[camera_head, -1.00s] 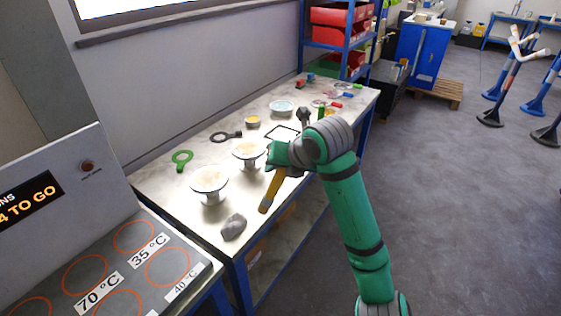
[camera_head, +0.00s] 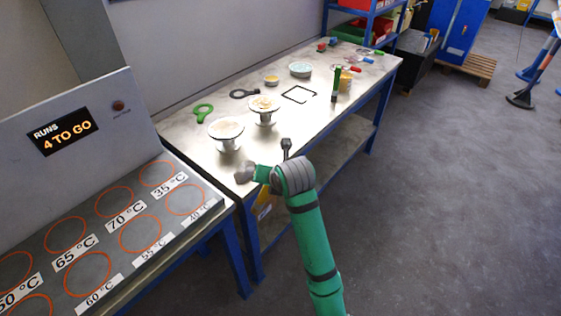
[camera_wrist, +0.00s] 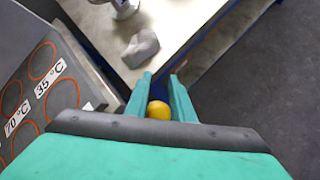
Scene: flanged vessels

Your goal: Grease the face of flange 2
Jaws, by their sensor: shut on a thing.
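Two flanged vessels stand upright on the bench: a nearer flange (camera_head: 226,128) and a farther flange (camera_head: 263,103), both with pale, tan-smeared faces. No number shows on either, so I cannot tell which is flange 2. My gripper (camera_head: 256,174) is at the bench's near end, beside a grey crumpled cloth (camera_head: 243,173) and apart from both flanges. In the wrist view my gripper (camera_wrist: 161,90) is shut on a yellow tool (camera_wrist: 158,110); only its rounded end shows. The cloth (camera_wrist: 140,47) lies ahead of the fingers on the bench top.
A hotplate panel (camera_head: 110,225) with orange rings adjoins the near end. A green ring tool (camera_head: 203,113), a dark ring tool (camera_head: 244,93), a small yellow-filled dish (camera_head: 271,80), a pale bowl (camera_head: 301,69) and a black square outline (camera_head: 299,94) lie farther back. The bench's right middle is clear.

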